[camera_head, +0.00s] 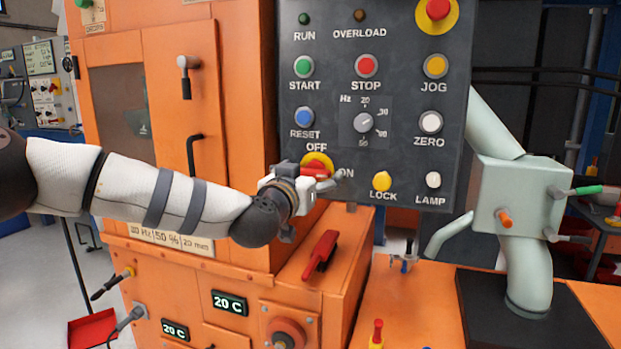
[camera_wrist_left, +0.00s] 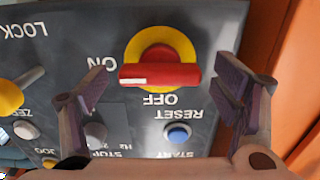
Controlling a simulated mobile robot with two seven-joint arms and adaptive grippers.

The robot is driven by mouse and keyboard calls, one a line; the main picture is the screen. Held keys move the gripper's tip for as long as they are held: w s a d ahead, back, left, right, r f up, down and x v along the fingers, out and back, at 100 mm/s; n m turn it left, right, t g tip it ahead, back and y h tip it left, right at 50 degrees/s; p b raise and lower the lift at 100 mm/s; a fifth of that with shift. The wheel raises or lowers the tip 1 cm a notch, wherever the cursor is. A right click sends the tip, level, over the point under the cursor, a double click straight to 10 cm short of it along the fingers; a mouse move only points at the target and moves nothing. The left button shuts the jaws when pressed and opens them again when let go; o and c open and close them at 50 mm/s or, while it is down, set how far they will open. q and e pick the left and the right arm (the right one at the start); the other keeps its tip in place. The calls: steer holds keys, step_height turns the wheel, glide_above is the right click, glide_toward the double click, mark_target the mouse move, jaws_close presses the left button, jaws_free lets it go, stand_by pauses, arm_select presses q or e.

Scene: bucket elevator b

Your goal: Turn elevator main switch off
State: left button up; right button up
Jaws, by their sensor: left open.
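The main switch is a red handle on a yellow disc on the dark control panel, in the head view (camera_head: 317,166) partly hidden by my left gripper. In the left wrist view, upside down, the switch handle (camera_wrist_left: 160,74) lies level, its white-marked end toward ON; the OFF label sits at a quarter turn from it. My left gripper (camera_head: 322,183) is at the panel's lower left, in front of the switch. In the left wrist view the gripper (camera_wrist_left: 166,82) is open, one finger beyond each handle end. I see no contact. My right gripper is out of view.
The control panel (camera_head: 348,92) carries several buttons, a Hz knob (camera_head: 362,122) and a yellow LOCK knob (camera_head: 381,181) right of the switch. An orange cabinet (camera_head: 243,110) stands left. A red lever (camera_head: 321,252) lies below, and a pale green pipe box (camera_head: 520,190) stands right.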

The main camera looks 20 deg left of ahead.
arm_select(q)
steer(key=c, duration=1.1)
steer(key=shift+c, duration=0.2)
steer(key=shift+r, duration=0.1)
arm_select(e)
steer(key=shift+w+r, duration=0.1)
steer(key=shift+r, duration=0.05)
arm_select(q)
steer(key=n+p, duration=0.1)
steer(key=n, duration=0.1)
steer(key=shift+s+n, duration=0.1)
steer(key=shift+n, duration=0.3)
steer(key=n, duration=0.2)
steer(key=shift+n, duration=0.4)
steer(key=shift+f+n, duration=0.2)
steer(key=shift+n, duration=5.9)
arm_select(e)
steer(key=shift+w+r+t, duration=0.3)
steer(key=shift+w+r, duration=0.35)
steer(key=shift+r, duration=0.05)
